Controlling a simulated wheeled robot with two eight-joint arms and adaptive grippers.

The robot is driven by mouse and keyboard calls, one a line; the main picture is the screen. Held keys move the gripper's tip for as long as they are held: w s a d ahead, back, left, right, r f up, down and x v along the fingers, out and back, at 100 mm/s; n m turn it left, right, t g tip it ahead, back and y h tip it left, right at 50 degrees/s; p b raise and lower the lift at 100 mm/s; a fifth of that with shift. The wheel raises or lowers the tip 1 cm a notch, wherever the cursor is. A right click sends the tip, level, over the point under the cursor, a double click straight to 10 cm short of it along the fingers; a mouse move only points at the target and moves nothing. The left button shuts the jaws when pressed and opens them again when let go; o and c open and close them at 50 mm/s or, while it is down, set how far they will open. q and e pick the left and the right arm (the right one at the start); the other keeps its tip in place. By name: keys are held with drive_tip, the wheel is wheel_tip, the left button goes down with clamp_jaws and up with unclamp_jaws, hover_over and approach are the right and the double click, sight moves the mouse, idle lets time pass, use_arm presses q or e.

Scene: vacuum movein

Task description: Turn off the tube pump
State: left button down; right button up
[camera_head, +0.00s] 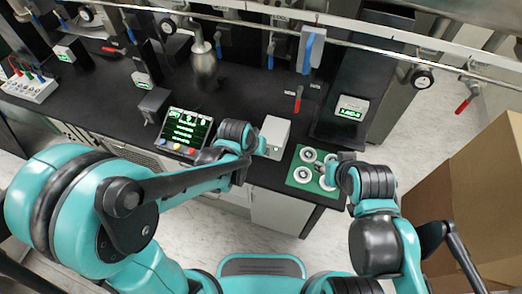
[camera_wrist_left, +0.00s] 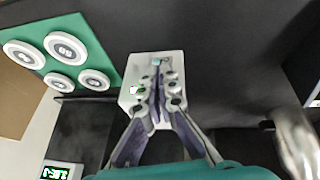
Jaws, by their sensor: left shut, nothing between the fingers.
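A small white control box (camera_head: 275,133) stands near the front edge of the black bench. No name is readable on it, so I cannot tell for sure whether it is the tube pump's control. In the left wrist view, the white box (camera_wrist_left: 151,62) has several dark round knobs or switches and a green light. My left gripper (camera_head: 264,147) is at the box in the head view. In the wrist view, the left fingers (camera_wrist_left: 157,97) are shut with nothing between them, over the box's face; contact is unclear. My right gripper (camera_head: 335,168) is beside the green plate, its fingers too small to read.
A green plate (camera_head: 296,181) with several white round discs lies right of the box. A display panel (camera_head: 184,132) with coloured buttons stands left. A metal vessel (camera_head: 204,68) and pipes with gauges are behind. A cardboard box (camera_head: 475,200) stands at the right.

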use_arm(q)
drive_tip(key=t+b, duration=0.1)
drive_tip(key=b, duration=0.1)
drive_tip(key=s+f+t+h+b, duration=0.1)
drive_tip(key=t+b, duration=0.1)
drive_tip(key=f+t+h+b, duration=0.1)
drive_tip(key=t+b, duration=0.1)
drive_tip(key=b, duration=0.1)
drive_tip(key=shift+s+a+f, duration=0.25)
drive_tip(key=shift+s+a, duration=0.05)
drive_tip(key=shift+s, duration=0.1)
drive_tip(key=shift+w+r+p, duration=0.1)
drive_tip(key=shift+r+p, duration=0.2)
drive_tip(key=shift+p, duration=0.05)
drive_tip(key=shift+r, duration=0.1)
drive_tip(key=shift+w+d+r, duration=0.25)
drive_tip(key=shift+w, duration=0.4)
